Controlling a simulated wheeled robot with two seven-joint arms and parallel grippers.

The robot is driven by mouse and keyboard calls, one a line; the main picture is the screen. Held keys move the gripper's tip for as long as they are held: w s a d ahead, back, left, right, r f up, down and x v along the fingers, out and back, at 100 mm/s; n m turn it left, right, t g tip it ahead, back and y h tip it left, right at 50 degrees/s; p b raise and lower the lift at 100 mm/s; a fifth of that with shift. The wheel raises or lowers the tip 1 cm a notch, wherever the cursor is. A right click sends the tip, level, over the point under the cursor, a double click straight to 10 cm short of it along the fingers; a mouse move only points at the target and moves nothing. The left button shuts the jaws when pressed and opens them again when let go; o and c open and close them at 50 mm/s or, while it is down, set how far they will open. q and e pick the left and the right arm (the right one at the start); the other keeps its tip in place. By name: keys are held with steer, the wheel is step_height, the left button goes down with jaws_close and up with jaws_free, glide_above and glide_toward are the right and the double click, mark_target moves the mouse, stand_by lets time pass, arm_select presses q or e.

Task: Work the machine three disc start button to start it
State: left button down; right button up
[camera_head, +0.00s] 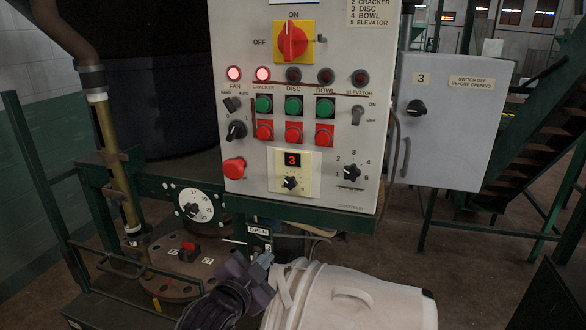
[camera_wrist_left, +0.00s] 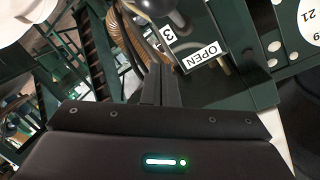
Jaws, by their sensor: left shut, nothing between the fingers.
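The control panel (camera_head: 228,55) faces me in the head view. The green button (camera_head: 293,104) under the DISC label is in the middle of a row of three, above a red button (camera_head: 293,133). The lamp (camera_head: 293,74) above DISC is dark, while the FAN lamp (camera_head: 234,73) and CRACKER lamp (camera_head: 263,74) glow red. A small display (camera_head: 292,159) reads 3. My left gripper (camera_head: 252,264) is low, below the panel and well apart from the buttons. Its fingers (camera_wrist_left: 160,84) are shut and empty in the left wrist view. My right gripper is out of view.
An OPEN label (camera_head: 258,231) is close above my left gripper and shows in the wrist view (camera_wrist_left: 201,55). A white bucket-like thing (camera_head: 345,300) stands right of it. A numbered dial (camera_head: 195,205) is left. A grey box (camera_head: 455,135) marked 3 is right of the panel.

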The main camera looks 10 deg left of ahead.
arm_select(q)
step_height(320, 180, up, 16)
steer(key=s+d+m+t+h, duration=0.2)
steer(key=m+t, duration=0.2)
steer(key=t, duration=0.1)
steer(key=m+t+h, duration=0.3)
steer(key=m+h, duration=0.4)
glide_toward(292, 107)
steer(key=s+d+r, duration=0.2)
steer(key=s+r, duration=0.4)
steer(key=shift+s+f+b, duration=0.15)
steer(key=shift+f+b, duration=0.05)
steer(key=shift+b, duration=0.15)
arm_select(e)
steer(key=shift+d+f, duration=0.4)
